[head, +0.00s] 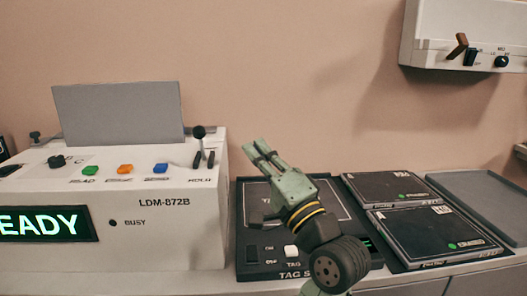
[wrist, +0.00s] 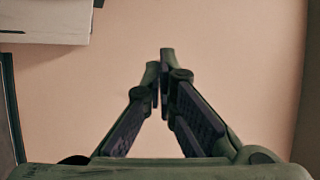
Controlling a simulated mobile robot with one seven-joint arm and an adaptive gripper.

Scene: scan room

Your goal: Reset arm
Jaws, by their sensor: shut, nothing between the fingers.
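My gripper (head: 261,153) is raised above the tag device on the counter, its fingers pointing up and to the left toward the wall. In the wrist view my gripper (wrist: 160,66) has its two fingertips together with nothing between them. The arm covers part of the tag device (head: 249,219) below it. My gripper is apart from the white machine to its left.
The white LDM-872B machine (head: 166,234) has a screen reading "EADY", coloured buttons and a lever (head: 199,133). Two dark cassettes (head: 388,188) and a grey tray (head: 490,196) lie to the right. A wall box (head: 432,40) hangs upper right. Air before the wall is clear.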

